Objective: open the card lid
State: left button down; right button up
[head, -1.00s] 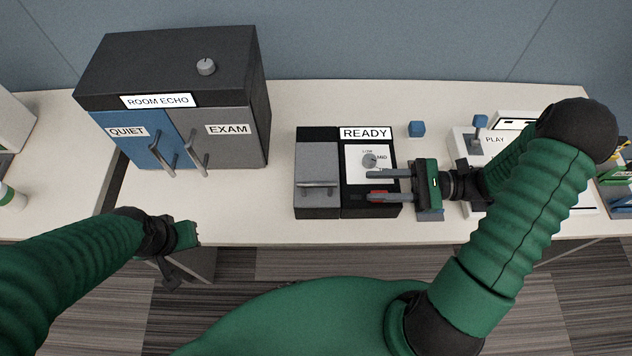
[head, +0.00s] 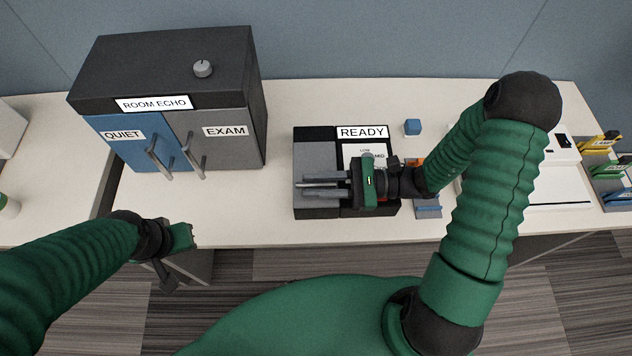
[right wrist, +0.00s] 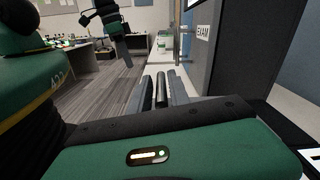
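The grey card lid (head: 314,155) lies flat on the left part of the black unit labelled READY (head: 362,132). Its bar handle (head: 322,185) is between the fingers of my right gripper (head: 322,185), which reaches in from the right. The fingers stand apart on either side of the bar. In the right wrist view the dark bar (right wrist: 161,90) also lies between the two fingers, with no clear grip on it. My left gripper (head: 168,275) hangs off the table's front edge, away from the unit; its fingers are too unclear to read.
A dark cabinet labelled ROOM ECHO (head: 165,60) with blue and grey doors stands left of the unit. Coloured racks (head: 608,170) stand at the far right. The table (head: 240,215) between cabinet and unit is clear.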

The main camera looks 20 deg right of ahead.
jog(key=shift+d, duration=0.35)
grip_shut()
dwell(0.8)
